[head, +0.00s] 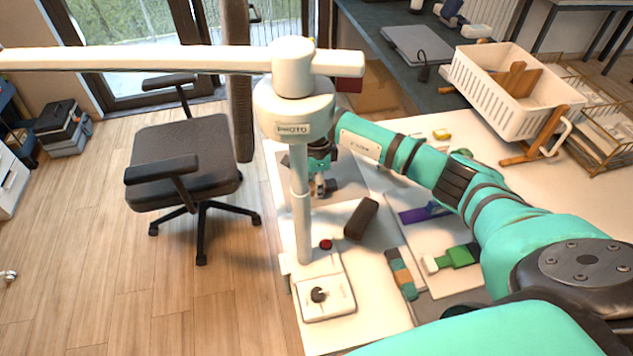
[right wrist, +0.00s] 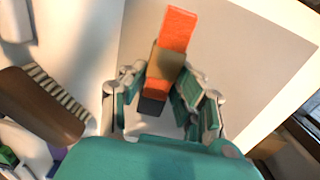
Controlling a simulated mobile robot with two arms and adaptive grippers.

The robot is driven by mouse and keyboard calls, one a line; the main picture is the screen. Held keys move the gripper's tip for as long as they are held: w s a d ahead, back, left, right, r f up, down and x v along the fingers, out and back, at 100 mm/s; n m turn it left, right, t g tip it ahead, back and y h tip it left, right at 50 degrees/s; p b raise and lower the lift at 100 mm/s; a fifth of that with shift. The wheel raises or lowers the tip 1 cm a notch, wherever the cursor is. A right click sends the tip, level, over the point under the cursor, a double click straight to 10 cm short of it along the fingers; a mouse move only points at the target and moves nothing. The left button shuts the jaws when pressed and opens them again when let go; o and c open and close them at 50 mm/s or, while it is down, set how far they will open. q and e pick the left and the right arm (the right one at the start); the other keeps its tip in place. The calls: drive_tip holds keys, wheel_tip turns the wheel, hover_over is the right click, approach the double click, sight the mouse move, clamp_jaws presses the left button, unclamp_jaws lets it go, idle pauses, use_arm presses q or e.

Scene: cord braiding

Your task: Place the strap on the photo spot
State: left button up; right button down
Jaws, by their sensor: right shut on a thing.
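The strap (right wrist: 175,45), in orange, brown and dark grey sections, points away from my right gripper (right wrist: 163,92) in the right wrist view. The gripper's fingers sit on both sides of it and are shut on it. The photo spot appears to be the plain grey mat (right wrist: 225,35) beneath it, also in the head view (head: 350,184) beside the stand labelled PHOTO (head: 294,129). The strap is over the mat; I cannot tell whether it touches. In the head view my right gripper (head: 320,183) is partly hidden behind the stand's post. My left gripper is out of view.
A brown brush (head: 361,219) lies near the mat. A teal and orange strap (head: 402,272), a green piece (head: 460,256) and a purple piece (head: 425,213) lie nearer my arm. A white basket (head: 510,95) stands at the right. The stand's post rises close to my gripper.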

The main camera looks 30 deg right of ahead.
drive_tip(key=shift+f, duration=0.1)
drive_tip(key=c, duration=1.4)
unclamp_jaws()
drive_tip(key=o, duration=0.4)
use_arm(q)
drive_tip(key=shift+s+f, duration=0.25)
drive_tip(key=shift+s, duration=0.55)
use_arm(e)
drive_tip(key=shift+o, duration=0.2)
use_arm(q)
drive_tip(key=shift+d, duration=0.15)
use_arm(e)
drive_tip(key=shift+r, duration=0.55)
use_arm(q)
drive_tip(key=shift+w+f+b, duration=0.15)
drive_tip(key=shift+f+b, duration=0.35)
drive_tip(key=shift+b, duration=0.15)
use_arm(e)
wheel_tip(320, 180, up, 11)
drive_tip(key=shift+s, duration=0.1)
